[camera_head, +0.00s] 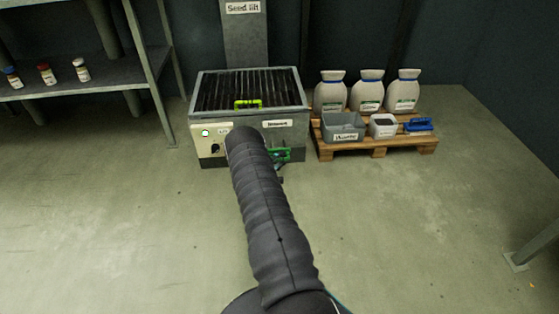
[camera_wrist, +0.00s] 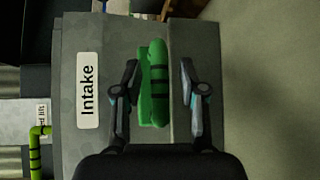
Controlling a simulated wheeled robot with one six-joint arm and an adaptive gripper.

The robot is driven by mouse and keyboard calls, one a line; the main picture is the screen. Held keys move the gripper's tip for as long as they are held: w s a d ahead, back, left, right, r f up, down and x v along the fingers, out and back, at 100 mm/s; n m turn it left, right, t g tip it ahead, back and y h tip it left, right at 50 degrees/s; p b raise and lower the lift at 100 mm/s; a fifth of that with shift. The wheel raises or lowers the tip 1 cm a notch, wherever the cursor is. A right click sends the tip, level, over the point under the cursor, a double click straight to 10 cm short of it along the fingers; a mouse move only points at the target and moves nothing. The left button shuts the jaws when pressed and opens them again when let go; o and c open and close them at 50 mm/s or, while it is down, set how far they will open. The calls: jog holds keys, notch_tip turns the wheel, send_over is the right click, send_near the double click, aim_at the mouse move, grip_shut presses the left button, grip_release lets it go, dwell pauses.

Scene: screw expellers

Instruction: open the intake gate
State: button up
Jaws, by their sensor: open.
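The seed intake box (camera_head: 290,131) is grey with a dark slatted top, under a column labelled "Seed lift". In the wrist view, its grey face (camera_wrist: 88,45) carries an "Intake" label (camera_wrist: 88,90). A green handle (camera_wrist: 155,82) with dark bands sits beside that label; it shows low on the front in the head view (camera_head: 284,154). My gripper (camera_wrist: 157,84) is open, with one finger on each side of the green handle. A gap shows beside each finger, and I cannot tell how deep the fingers reach. In the head view my arm hides most of the gripper.
A yellow-green handle (camera_head: 248,104) stands at the top front edge of the box. A control panel (camera_head: 209,140) is at its left. A pallet (camera_head: 375,146) with sacks and bins stands right. A shelf (camera_head: 80,85) is at left. The floor in front is clear.

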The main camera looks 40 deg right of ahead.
jog(key=s+a+r, duration=0.1)
jog(key=a, duration=1)
jog(key=shift+s+a+r, duration=0.3)
jog(key=shift+s+a, duration=0.05)
